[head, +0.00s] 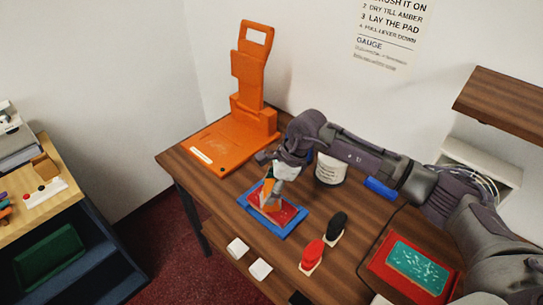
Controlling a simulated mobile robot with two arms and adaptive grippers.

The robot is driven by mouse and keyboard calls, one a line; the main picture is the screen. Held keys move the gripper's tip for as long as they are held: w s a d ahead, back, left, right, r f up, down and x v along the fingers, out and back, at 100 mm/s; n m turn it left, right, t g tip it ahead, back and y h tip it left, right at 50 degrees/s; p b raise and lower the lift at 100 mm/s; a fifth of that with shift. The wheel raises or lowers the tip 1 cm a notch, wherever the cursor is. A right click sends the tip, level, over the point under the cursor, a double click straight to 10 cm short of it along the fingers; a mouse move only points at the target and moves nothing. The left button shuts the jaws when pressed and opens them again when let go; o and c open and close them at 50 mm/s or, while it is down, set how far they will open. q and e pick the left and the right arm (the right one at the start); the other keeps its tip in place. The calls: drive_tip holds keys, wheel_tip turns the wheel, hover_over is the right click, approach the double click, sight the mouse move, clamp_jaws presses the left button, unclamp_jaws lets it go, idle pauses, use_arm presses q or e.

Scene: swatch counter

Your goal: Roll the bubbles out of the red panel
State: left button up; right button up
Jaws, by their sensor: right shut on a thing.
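The red panel (284,215) lies in a blue tray (295,231) on the brown table, with pale marks on its surface. My right gripper (275,182) is above the panel, its arm reaching in from the right. It is shut on a small tool (267,192) with an orange-tan part, probably the roller. The tool's lower end is at or just above the panel; I cannot tell whether it touches. The gripper and tool hide part of the panel. My left gripper is not in view.
A tall orange lever press (252,75) stands behind left. Black (337,223) and red (313,252) knobbed tools stand to the right. A red tray (380,268) holds a speckled teal panel (418,264). Two white blocks (237,248) lie in front.

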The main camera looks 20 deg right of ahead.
drive_tip(key=shift+a+r+p, duration=0.1)
drive_tip(key=shift+r+p, duration=0.35)
drive_tip(key=shift+r, duration=1.25)
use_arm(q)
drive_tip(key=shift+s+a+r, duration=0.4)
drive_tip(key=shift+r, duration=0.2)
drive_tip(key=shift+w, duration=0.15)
